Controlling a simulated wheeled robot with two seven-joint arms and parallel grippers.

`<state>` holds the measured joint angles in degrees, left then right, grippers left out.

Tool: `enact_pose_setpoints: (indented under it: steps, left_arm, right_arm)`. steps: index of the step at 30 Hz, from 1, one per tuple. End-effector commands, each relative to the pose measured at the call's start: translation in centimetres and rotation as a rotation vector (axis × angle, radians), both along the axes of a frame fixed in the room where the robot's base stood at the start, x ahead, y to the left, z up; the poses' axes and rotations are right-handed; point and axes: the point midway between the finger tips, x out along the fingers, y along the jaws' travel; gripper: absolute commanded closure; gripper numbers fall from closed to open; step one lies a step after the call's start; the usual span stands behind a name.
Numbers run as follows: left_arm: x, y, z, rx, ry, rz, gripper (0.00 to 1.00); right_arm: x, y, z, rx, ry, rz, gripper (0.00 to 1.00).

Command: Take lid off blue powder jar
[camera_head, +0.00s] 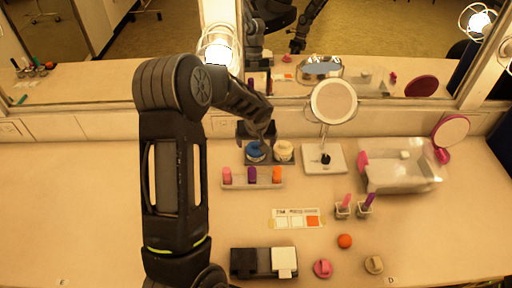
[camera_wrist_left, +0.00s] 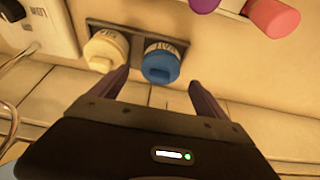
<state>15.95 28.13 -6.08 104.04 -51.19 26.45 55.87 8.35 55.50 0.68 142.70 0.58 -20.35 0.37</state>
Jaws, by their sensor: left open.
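The blue powder jar (camera_head: 256,151) stands on a dark tray (camera_head: 269,160) near the mirror, with a cream jar (camera_head: 284,151) to its right. In the left wrist view the blue jar (camera_wrist_left: 161,63) shows its blue lid on top, and the cream jar (camera_wrist_left: 106,50) is at its left. My left gripper (camera_head: 257,137) is over the blue jar in the head view. In the left wrist view its two fingers (camera_wrist_left: 160,86) are spread apart, with the blue jar beyond and between their tips. The fingers do not appear closed on it. My right gripper is not in view.
A rack (camera_head: 252,183) of pink, purple and orange sticks stands in front of the jars. A round mirror (camera_head: 333,102) on a white base (camera_head: 324,160) and a clear bin (camera_head: 403,181) are to the right. The counter's left side is mostly free.

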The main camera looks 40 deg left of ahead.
Motion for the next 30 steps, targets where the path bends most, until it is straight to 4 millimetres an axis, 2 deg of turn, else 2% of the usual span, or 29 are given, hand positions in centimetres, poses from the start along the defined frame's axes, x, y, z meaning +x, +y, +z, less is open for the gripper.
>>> enact_pose_setpoints:
  steps: [1,5,23,30]
  left_arm:
    - [0.2,0.2,-0.9,0.000,0.004,0.001,0.14]
    - [0.7,0.4,-2.1,-0.001,0.001,0.000,0.14]
    - [0.7,0.5,-2.1,0.000,0.000,0.000,0.14]
    - [0.7,0.5,-2.1,0.000,0.000,0.000,0.31]
  right_arm:
    - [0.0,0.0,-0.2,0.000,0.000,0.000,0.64]
    - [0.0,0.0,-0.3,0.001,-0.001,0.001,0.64]
    - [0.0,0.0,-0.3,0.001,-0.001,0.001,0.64]
    - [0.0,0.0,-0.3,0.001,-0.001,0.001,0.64]
